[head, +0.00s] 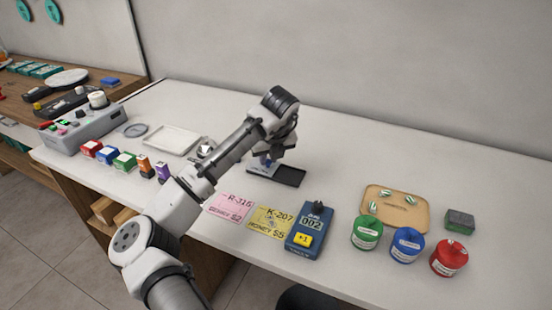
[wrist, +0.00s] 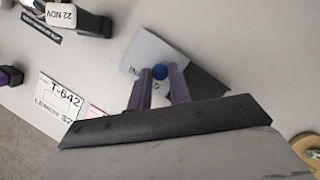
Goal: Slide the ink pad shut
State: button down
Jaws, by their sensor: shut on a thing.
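The ink pad (head: 290,177) lies on the white counter below my gripper (head: 266,161). It is part open: its pale sliding lid (wrist: 148,48) sits to the left and a dark part (wrist: 207,88) shows to the right. The lid carries printed letters, partly hidden by a finger, and a small blue knob (wrist: 160,72). In the wrist view the two purple-grey fingers of my gripper (wrist: 161,78) stand either side of the knob and are shut on it. The near part of the pad is hidden behind the gripper body.
Pink (head: 231,206) and yellow (head: 271,221) tickets and a blue counter device (head: 311,228) lie in front. Green, blue (head: 407,244) and red jars and a tan tray (head: 396,208) stand at right. A white tray (head: 172,139) and several small stamps are left. Counter behind the pad is clear.

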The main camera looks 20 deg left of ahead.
jog(key=shift+a+r, duration=0.15)
jog(key=shift+a, duration=0.1)
jog(key=c, duration=1.3)
grip_release()
jog(key=shift+a, duration=0.1)
jog(key=shift+d+r, duration=0.2)
jog(key=b+v, duration=0.1)
jog(key=v, duration=1.2)
jog(key=shift+s+b, duration=0.2)
jog(key=shift+b, duration=0.1)
